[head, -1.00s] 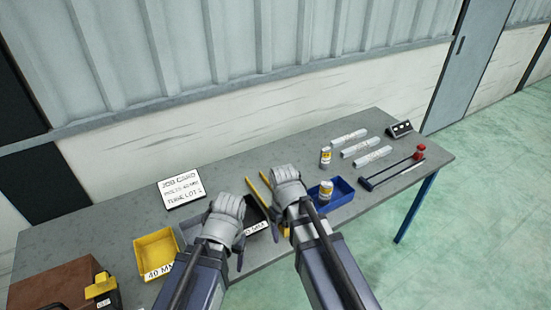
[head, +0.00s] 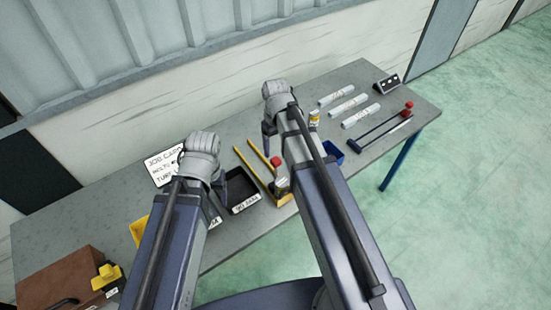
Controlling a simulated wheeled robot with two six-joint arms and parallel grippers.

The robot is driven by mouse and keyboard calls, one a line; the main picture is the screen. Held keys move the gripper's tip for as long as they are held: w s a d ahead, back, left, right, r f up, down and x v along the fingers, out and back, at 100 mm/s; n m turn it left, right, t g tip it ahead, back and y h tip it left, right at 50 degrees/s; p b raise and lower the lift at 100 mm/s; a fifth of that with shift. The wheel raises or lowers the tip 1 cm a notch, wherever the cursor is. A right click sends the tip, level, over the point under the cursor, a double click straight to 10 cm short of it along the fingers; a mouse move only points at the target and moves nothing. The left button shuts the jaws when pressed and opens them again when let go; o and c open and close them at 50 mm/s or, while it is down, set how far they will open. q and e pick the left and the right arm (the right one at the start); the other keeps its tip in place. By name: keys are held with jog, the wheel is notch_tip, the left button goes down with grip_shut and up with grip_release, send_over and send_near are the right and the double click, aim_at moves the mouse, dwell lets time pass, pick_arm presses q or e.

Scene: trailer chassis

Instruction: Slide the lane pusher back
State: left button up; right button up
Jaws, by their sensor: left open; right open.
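A lane with two yellow rails (head: 258,156) lies on the bench between my two arms. A red knob (head: 275,161) stands at its right side, close to my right forearm; it looks like the lane pusher's handle. The lane's near right end is partly hidden by that forearm. My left gripper (head: 217,182) is open, left of the lane above a black bin's far left corner. My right gripper (head: 275,138) is open, above the bench beyond the red knob. Neither gripper is seen touching the lane; their fingers are partly hidden.
A black bin (head: 240,188) sits left of the lane. A yellow bin (head: 138,230) and brown box (head: 60,280) stand further left.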

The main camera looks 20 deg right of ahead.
aim_at(276, 160)
notch_tip(276, 160, down, 7)
jog(key=b, duration=0.6)
jog(key=shift+r, duration=0.2)
grip_shut()
dwell(1.0)
